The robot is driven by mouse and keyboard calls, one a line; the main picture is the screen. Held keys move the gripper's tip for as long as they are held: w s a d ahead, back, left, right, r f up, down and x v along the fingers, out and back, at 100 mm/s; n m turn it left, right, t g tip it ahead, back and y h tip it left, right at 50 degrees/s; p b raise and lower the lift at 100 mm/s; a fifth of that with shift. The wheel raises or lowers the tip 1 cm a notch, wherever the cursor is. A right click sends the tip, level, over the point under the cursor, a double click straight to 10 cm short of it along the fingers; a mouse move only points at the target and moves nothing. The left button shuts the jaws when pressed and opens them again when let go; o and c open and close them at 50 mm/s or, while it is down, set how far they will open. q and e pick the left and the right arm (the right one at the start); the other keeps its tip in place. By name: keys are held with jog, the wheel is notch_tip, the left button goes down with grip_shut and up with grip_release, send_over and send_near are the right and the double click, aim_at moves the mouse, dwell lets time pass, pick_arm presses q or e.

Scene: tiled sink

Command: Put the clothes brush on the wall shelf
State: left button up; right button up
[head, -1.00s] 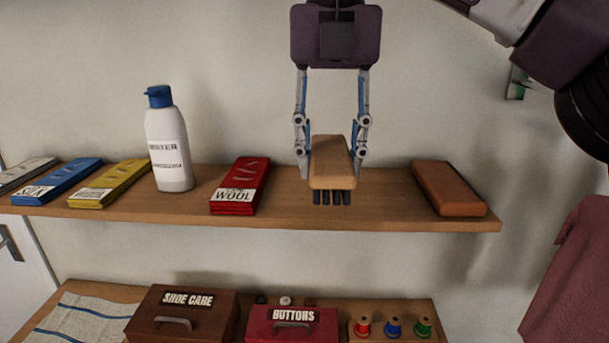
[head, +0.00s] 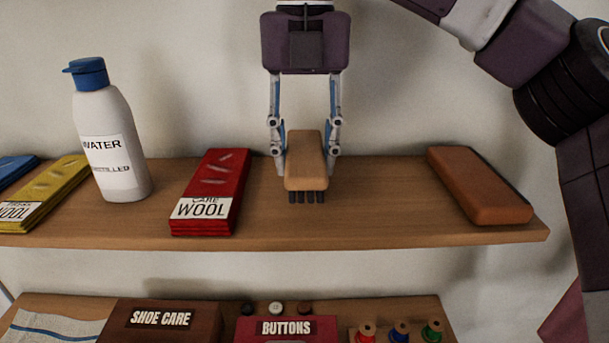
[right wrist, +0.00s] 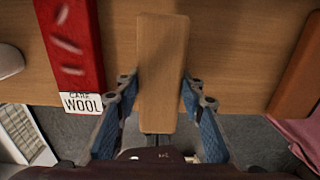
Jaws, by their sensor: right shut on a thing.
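The clothes brush (head: 306,158) has a light wooden back and dark bristles pointing down. My right gripper (head: 305,160) is shut on its sides, one finger on each. The brush is level, over the wall shelf (head: 380,220), between a red wool packet and a brown block. Its bristles are at or just above the shelf top; I cannot tell if they touch. In the right wrist view the brush (right wrist: 162,75) lies between the fingers of the gripper (right wrist: 160,105), above the shelf boards. My left gripper is not in view.
On the shelf stand the red wool packet (head: 211,190), the brown block (head: 480,187), a white water bottle (head: 118,150) and a yellow packet (head: 50,190). Below are a shoe care box (head: 165,322), a buttons box (head: 285,328) and thread spools (head: 400,330). Shelf is bare on both sides of the brush.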

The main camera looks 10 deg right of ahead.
notch_tip(320, 180, down, 3)
jog(key=shift+f, duration=0.25)
jog(key=o, duration=0.8)
jog(key=shift+f, duration=0.1)
jog(key=o, duration=0.5)
jog(key=shift+c, duration=0.2)
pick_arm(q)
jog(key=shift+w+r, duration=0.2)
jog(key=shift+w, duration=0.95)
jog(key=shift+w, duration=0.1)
